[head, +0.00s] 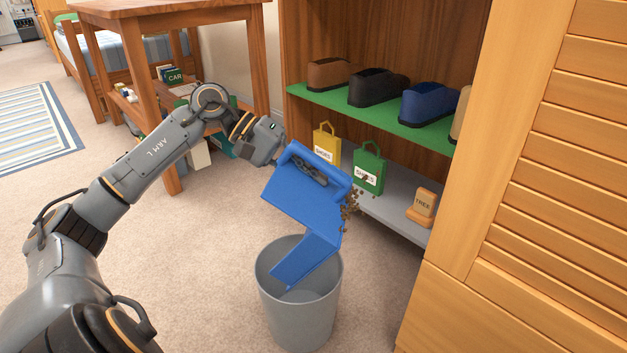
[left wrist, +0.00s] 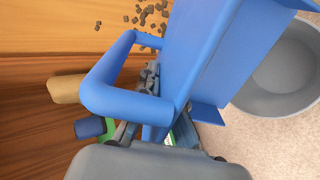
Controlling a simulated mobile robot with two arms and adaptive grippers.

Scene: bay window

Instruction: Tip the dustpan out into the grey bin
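The blue dustpan (head: 295,205) is steeply tilted, with its lower end over the mouth of the grey bin (head: 298,315). My left gripper (head: 309,171) is shut on the dustpan near its looped handle; the dark fingers show inside the loop, also in the left wrist view (left wrist: 150,82). Small brown bits of debris (head: 349,208) cluster at the dustpan's right edge, in front of the shelf and above the bin's right rim side. They also show in the left wrist view (left wrist: 150,14). The bin's inside is partly hidden by the dustpan. My right gripper is out of view.
An open shelf unit stands close on the right, with shoes on a green shelf (head: 330,97), a yellow bag (head: 326,142), a green bag (head: 369,167) and a wooden block (head: 422,207) below. A wooden table (head: 165,15) stands behind my left arm. Carpet left of the bin is clear.

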